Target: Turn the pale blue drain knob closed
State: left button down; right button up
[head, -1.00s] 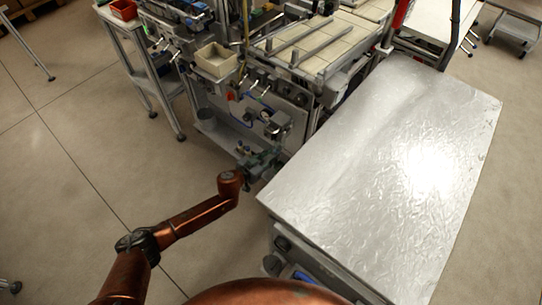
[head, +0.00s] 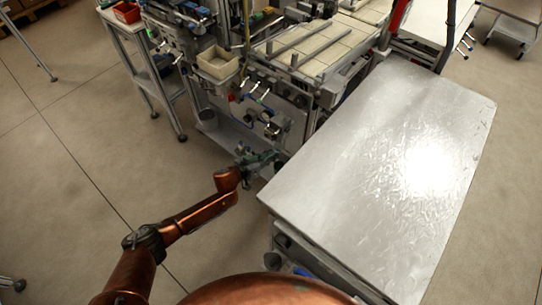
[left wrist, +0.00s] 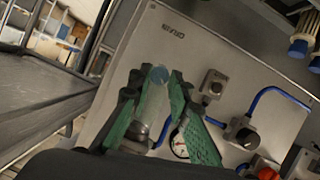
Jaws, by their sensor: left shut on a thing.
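The pale blue drain knob (left wrist: 159,75) shows in the left wrist view as a small disc between the fingertips, below the DRAIN label on the grey panel (left wrist: 140,47). My left gripper (left wrist: 156,82) has green finger pads and is shut on the knob, with a pad on each side. In the head view my left gripper (head: 262,160) is low in front of the machine, beside the metal-topped table. The knob cannot be made out there. The knob's marking is too small to read. My right gripper is not in view.
On the panel are a black valve knob (left wrist: 214,84), a round gauge (left wrist: 181,146), blue tubing (left wrist: 268,95) and a red knob (left wrist: 267,172). The metal-topped table (head: 380,150) stands close to the right of my left gripper. Open floor (head: 70,170) lies to the left.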

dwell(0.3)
pick_arm(q)
jog(key=c, duration=1.8)
grip_release()
jog(key=v, duration=1.2)
